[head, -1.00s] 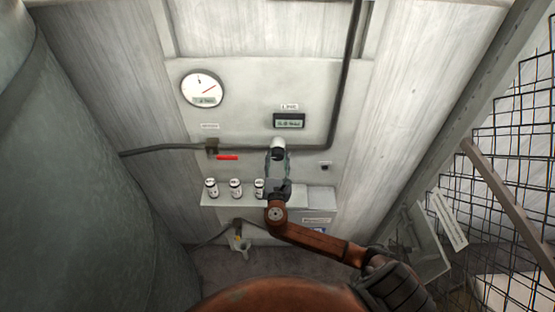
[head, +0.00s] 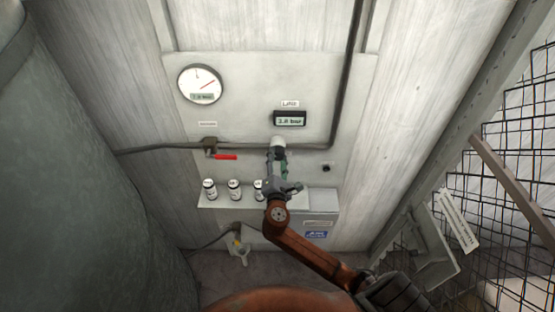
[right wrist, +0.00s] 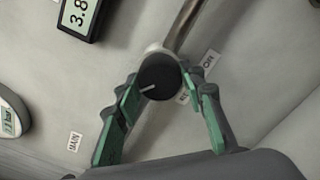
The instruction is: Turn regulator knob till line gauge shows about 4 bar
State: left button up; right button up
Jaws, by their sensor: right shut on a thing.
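The regulator knob (head: 278,143) sits on the pipe below the line gauge (head: 290,118). In the right wrist view the knob (right wrist: 160,76) is a dark round cap with a white pointer mark slanting to the lower left. The line gauge (right wrist: 80,14), partly cut off there, shows 3.8; in the head view it seems to read 3.8 bar. My right gripper (head: 277,153) is shut on the knob, its green-padded fingers on either side in the right wrist view (right wrist: 160,88). My left gripper is not in view.
A round dial gauge (head: 200,84) hangs upper left on the panel. A red-handled valve (head: 225,157) sits on the pipe. Several small canisters (head: 234,190) stand on a ledge below. A large grey tank (head: 80,180) fills the left; wire mesh (head: 510,150) stands at right.

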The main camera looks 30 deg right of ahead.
jog(key=shift+f, duration=0.1)
dwell(0.4)
jog(key=o, duration=1.1)
jog(key=shift+o, duration=0.3)
jog(key=shift+s, duration=0.15)
jog(key=v, duration=1.2)
